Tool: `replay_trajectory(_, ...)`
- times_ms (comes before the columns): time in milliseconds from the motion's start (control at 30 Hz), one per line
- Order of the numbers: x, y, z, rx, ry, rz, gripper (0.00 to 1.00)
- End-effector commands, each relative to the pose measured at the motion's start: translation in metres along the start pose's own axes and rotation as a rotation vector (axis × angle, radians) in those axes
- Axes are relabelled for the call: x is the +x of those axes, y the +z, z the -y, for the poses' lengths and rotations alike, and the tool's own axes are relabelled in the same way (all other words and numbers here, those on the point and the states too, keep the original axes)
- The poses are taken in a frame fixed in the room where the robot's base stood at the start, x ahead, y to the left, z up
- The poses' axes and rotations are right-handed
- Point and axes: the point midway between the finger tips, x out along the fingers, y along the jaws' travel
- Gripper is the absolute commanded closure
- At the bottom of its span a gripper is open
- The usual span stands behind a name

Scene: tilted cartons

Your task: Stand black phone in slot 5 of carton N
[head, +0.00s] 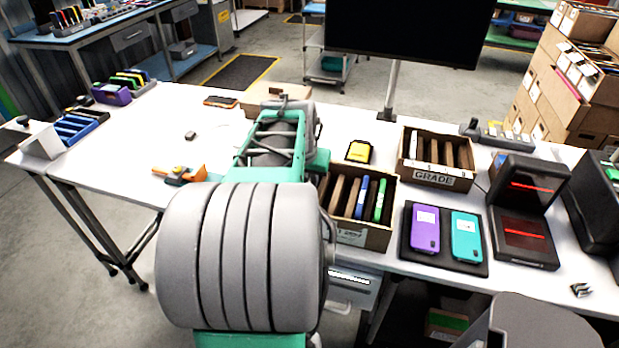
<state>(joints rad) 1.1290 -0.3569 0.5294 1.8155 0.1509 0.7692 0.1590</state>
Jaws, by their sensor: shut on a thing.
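My gripper and anything in it are hidden behind my own arm, which fills the middle of the head view. No black phone can be made out for certain. A brown carton (349,236) with upright dividers stands just right of my arm, its left part covered by the arm. A blue phone (361,198) and a green phone (379,200) stand in its right-hand slots. A second carton (409,163), labelled GRADE, stands behind it to the right, with dividers and no phone that I can make out. I cannot read an N on either carton.
A dark pad (447,262) holds a purple phone (426,229) and a teal phone (466,236). A yellow object (359,151) lies behind the near carton. A dark, orange-edged flat device (220,101) lies at the back. A monitor post (391,90) rises behind. The table's left middle is mostly clear.

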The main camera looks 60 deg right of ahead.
Motion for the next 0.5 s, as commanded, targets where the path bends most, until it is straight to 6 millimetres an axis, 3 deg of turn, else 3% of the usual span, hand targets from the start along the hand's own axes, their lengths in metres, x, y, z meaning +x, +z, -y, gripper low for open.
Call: replay_trajectory(500,0.0048,0.0017,0.0001,0.000,0.000,-0.001,1.00)
